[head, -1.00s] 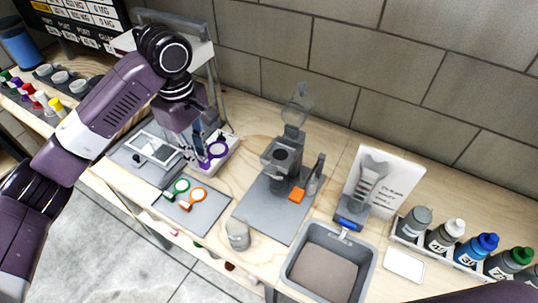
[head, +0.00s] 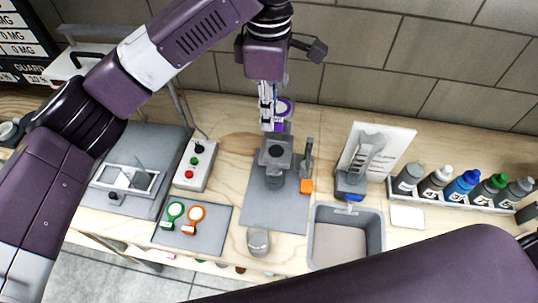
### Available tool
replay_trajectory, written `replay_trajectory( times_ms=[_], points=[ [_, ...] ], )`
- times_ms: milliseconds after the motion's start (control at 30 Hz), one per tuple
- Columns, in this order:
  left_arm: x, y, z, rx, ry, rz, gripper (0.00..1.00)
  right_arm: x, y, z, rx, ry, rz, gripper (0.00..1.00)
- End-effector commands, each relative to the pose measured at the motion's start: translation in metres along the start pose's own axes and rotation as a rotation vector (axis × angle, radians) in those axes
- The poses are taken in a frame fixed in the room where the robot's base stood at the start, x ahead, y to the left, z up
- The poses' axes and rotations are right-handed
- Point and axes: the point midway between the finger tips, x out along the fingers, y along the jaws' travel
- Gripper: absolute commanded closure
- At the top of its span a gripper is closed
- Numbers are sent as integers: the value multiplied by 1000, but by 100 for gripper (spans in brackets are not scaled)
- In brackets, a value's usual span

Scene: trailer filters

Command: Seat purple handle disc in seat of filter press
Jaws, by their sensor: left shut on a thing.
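The filter press (head: 275,158) is a dark grey device on a grey mat. The disc appears just above and behind the press's upper part. Its seat is hard to make out from here, and I cannot tell the gap between disc and press. My right gripper is out of view.
Green (head: 175,209) and orange (head: 196,213) handle discs lie on a grey mat at left. A button box (head: 195,165) stands behind them. A grey basin (head: 375,235) and several bottles are at right.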

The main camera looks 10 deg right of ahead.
Motion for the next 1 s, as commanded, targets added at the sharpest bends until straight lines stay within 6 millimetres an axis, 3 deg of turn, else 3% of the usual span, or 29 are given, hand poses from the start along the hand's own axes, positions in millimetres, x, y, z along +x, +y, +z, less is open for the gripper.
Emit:
replay_trajectory(
  times_ms=[233,400,833,1000],
  points=[
    [63,-2,1,1,-4,-6,100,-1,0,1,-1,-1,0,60],
    [96,-1,-1,1,1,-1,100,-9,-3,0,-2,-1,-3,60],
    [147,0,0,0,1,-1,100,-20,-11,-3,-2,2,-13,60],
    [157,0,0,1,0,1,100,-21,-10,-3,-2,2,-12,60]
  ],
)
